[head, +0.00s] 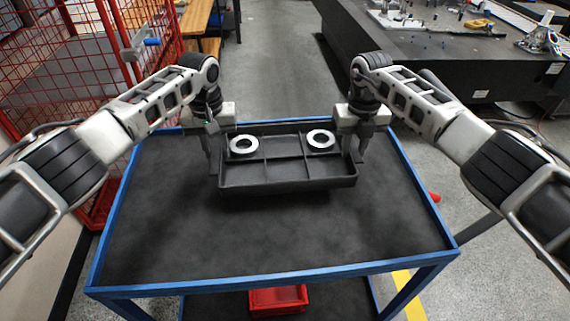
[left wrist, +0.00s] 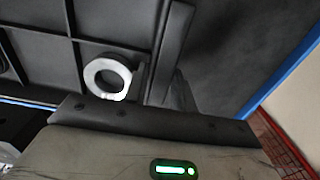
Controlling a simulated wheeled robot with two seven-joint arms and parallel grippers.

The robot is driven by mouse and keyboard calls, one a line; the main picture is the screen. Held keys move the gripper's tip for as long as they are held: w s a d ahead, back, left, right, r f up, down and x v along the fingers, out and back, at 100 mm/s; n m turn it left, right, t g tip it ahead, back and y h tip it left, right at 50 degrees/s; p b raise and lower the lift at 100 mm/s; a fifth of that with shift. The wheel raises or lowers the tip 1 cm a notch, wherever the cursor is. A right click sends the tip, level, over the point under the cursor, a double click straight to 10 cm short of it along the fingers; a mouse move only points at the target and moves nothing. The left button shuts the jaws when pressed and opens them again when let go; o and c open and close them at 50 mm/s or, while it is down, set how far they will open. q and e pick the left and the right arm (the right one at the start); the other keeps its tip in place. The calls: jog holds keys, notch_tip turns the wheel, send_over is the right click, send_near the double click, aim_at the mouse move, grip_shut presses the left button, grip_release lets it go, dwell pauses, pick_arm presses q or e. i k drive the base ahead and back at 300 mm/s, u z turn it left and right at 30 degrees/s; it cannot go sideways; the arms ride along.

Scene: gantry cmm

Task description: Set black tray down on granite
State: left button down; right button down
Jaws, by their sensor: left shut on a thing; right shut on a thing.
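The black tray (head: 287,177) is held between my two grippers over the blue-framed cart. It has compartments, and two silvery rings (head: 244,145) (head: 320,139) lie in its far compartments. My left gripper (head: 212,160) is shut on the tray's left end wall. My right gripper (head: 358,150) is shut on its right end wall. The left wrist view shows the tray (left wrist: 113,52) and one ring (left wrist: 107,77) close to the gripper (left wrist: 165,90). The granite (head: 440,62) is the large dark block at the back right, well apart from the tray. A shadow lies under the tray; its exact height is unclear.
The cart's dark top (head: 180,245) is bare around the tray, with a blue rim (head: 280,276). A red bin (head: 278,300) sits on its lower shelf. A red mesh cage (head: 75,75) stands at left. Fixtures and small parts (head: 397,18) occupy the granite's far side. Open floor (head: 285,75) lies behind the cart.

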aim_at(486, 48)
jog(key=k, duration=1)
jog(key=z, duration=1.75)
jog(key=i, duration=4.75)
